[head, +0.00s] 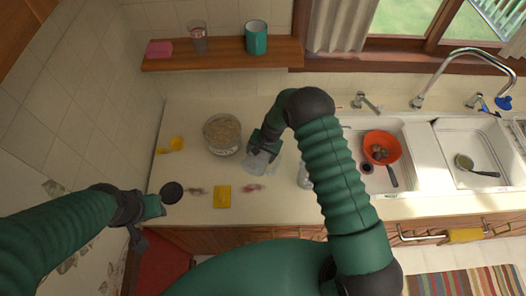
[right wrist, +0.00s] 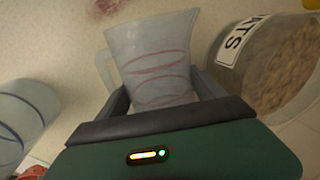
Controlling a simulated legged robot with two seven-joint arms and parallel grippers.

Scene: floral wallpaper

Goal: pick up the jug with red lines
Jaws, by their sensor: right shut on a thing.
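The translucent jug with red lines (right wrist: 152,55) is between the fingers of my right gripper (right wrist: 162,92) in the right wrist view, its handle to the left. In the head view, my right gripper (head: 264,147) is shut on the jug (head: 256,162) over the counter; I cannot tell whether its base touches the counter. My left gripper (head: 152,206) is near the counter's left front edge, by a dark round thing (head: 171,192); its finger opening is unclear. A similar clear vessel with blue lines (right wrist: 18,112) is at the left of the wrist view.
A tub of oats (head: 222,150) stands left of the jug. A yellow scoop (head: 171,145), a yellow cloth or sponge (head: 222,197) and reddish stains lie on the counter (head: 190,115). A shelf (head: 180,60) runs above.

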